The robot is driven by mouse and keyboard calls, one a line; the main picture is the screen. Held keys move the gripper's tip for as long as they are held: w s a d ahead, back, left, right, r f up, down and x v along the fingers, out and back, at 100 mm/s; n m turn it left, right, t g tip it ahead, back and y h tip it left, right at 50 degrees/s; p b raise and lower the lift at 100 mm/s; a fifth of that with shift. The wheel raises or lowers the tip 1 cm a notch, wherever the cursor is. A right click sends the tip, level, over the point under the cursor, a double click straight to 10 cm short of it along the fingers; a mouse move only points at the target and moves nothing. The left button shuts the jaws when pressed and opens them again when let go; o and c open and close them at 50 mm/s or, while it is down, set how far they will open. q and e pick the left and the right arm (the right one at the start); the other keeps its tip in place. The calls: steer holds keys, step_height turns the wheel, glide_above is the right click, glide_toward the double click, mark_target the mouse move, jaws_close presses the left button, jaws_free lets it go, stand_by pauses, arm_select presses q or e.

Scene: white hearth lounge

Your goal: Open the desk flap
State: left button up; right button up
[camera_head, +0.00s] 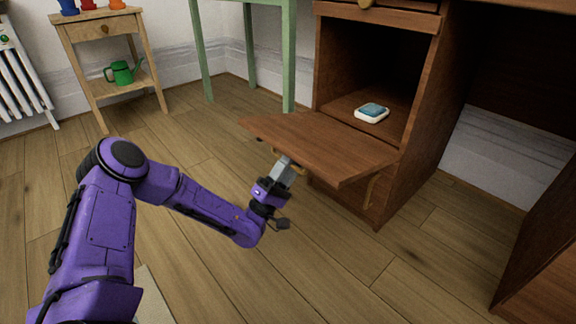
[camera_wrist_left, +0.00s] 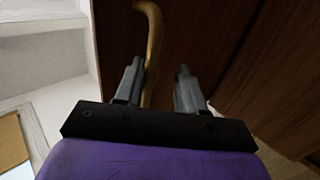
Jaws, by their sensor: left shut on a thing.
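The desk flap (camera_head: 325,145) is a brown wooden panel, hinged at the lower edge of the desk's open compartment. It is swung down and stands out from the desk (camera_head: 425,110), close to level. My left gripper (camera_head: 292,165) is under the flap's outer part, shut on the brass handle (camera_head: 300,170). In the left wrist view the curved handle (camera_wrist_left: 152,45) runs beside one finger of the gripper (camera_wrist_left: 160,82); the exact contact is hard to see. My right gripper is not in view.
A blue and white object (camera_head: 371,113) lies inside the dark compartment. A green-legged table (camera_head: 289,60) stands behind the flap. A wooden side table (camera_head: 88,82) with a green watering can (camera_head: 122,73) is at back left. The floor (camera_head: 330,270) in front is clear.

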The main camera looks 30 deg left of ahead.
arm_select(q)
steer(key=shift+a+f, duration=0.1)
stand_by(0.4)
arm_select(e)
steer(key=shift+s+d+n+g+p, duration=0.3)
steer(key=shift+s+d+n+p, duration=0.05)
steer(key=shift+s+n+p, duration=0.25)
arm_select(q)
steer(key=v, duration=1)
steer(key=shift+s, duration=0.25)
steer(key=shift+f, duration=0.1)
